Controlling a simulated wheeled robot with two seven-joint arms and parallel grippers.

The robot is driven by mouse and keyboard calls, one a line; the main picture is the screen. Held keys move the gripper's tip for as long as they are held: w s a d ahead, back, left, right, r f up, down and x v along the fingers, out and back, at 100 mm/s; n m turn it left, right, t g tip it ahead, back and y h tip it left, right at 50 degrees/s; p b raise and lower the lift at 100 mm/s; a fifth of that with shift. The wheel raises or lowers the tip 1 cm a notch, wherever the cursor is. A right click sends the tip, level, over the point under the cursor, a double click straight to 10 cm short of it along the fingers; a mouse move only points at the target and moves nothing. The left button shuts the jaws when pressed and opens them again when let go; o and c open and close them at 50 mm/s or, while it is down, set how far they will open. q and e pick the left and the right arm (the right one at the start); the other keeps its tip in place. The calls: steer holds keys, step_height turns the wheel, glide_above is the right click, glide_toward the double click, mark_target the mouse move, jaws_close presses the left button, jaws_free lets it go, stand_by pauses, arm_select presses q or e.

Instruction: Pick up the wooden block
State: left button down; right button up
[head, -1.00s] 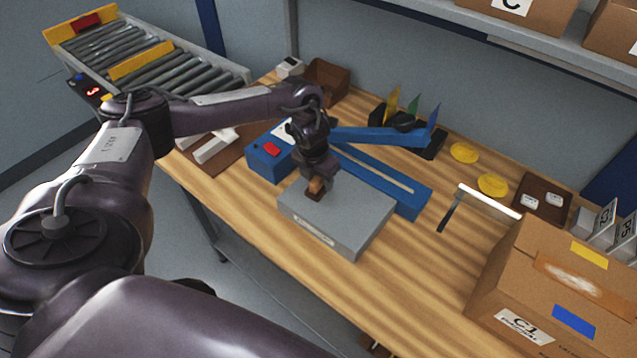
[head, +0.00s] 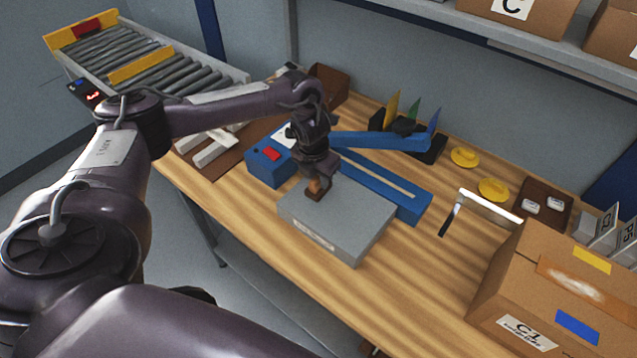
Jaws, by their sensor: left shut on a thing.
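The wooden block (head: 315,191) is a small brown piece above the left part of the grey flat box (head: 345,220) on the workbench. My left gripper (head: 316,181) points down and is shut on the block. The fingers partly hide the block. I cannot tell whether the block's underside touches the grey box or hangs just above it. My right gripper is not in the head view.
A blue tool with a long arm (head: 385,140) lies right behind the gripper. A cardboard box (head: 530,260) stands at the right, with a white-handled tool (head: 490,204) beside it. Yellow discs (head: 493,189) lie farther back. The front bench strip is clear.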

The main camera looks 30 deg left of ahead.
mark_target(318, 177)
arm_select(q)
step_height(318, 177, up, 6)
steer(key=shift+w+r+b, duration=0.1)
steer(key=shift+b, duration=0.5)
step_height(318, 177, up, 12)
steer(key=p, duration=0.4)
